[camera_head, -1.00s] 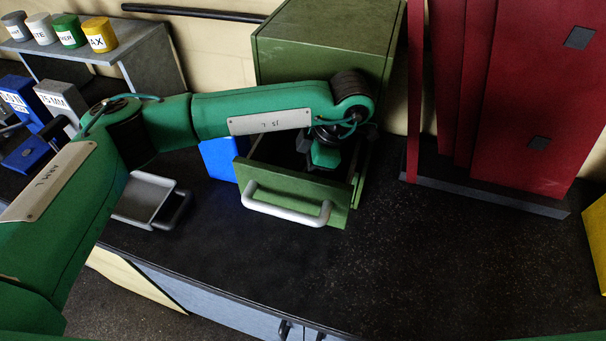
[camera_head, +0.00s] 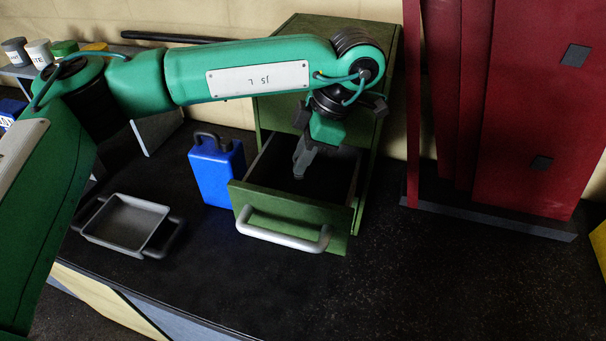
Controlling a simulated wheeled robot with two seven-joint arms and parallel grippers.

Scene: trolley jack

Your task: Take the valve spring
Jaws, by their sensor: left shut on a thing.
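A green cabinet (camera_head: 383,134) stands at the back middle of the bench, with its drawer (camera_head: 276,208) pulled open toward me. My left gripper (camera_head: 298,172) points down over the open drawer, its fingers at about the height of the drawer's rim. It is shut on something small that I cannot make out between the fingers. I cannot pick out the valve spring; the drawer's inside is dark and partly hidden by its front. My right gripper is not in view.
A blue can (camera_head: 216,172) with a handle stands just left of the drawer. A grey tray (camera_head: 124,223) lies farther left. Red panels (camera_head: 515,110) stand on a dark base at right. The bench front right of the drawer is clear.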

